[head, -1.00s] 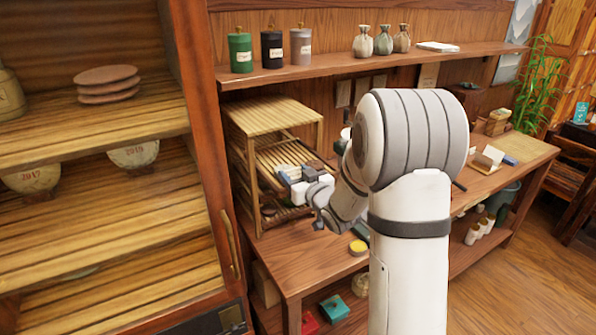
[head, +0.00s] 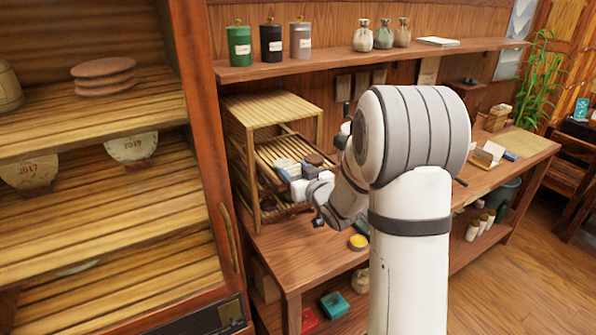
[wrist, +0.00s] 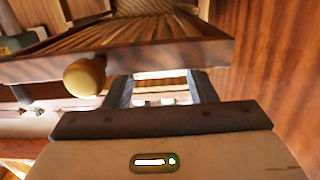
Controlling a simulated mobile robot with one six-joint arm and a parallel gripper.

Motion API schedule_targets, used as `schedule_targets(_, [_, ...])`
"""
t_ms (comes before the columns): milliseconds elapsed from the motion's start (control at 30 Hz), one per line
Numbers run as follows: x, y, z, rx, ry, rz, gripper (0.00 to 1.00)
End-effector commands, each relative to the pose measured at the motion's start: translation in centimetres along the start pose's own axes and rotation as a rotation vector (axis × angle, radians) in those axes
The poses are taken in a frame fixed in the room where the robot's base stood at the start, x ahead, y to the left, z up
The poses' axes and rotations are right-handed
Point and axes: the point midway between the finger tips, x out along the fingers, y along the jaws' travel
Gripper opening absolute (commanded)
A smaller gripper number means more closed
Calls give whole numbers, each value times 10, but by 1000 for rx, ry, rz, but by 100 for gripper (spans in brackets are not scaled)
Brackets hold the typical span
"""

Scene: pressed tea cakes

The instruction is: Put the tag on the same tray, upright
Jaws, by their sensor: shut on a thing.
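My gripper (wrist: 160,88) is at the front edge of a slatted tray (wrist: 150,45), its two fingers apart with a pale thin piece between them. I take this piece to be the tag (wrist: 160,74); only a narrow strip shows, so its tilt is unclear. A round wooden knob (wrist: 85,77) is on the tray's front edge, left of the fingers. In the head view my gripper (head: 299,188) is beside the tray (head: 284,148), which sticks out of a wooden rack (head: 270,108). A dark piece and a pale piece show near the tray's right side, too small to identify.
The rack stands on a wooden counter (head: 300,250). A yellow round tin (head: 358,242) lies on the counter near my arm. Canisters (head: 271,42) and pouches stand on the shelf above. A tall cabinet (head: 205,130) is close on the left.

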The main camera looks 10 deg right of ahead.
Motion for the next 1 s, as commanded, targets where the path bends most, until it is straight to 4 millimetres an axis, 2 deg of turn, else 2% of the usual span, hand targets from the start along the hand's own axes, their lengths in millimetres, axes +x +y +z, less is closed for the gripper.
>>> schedule_targets(67, [0,0,0,0,0,0,56])
schedule_targets(300, [0,0,0,0,0,-1,75])
schedule_targets(600, [-3,0,0,0,0,0,76])
schedule_targets(767, [-22,1,2,0,1,2,76])
schedule_targets(1000, [-59,1,1,-1,2,2,76])
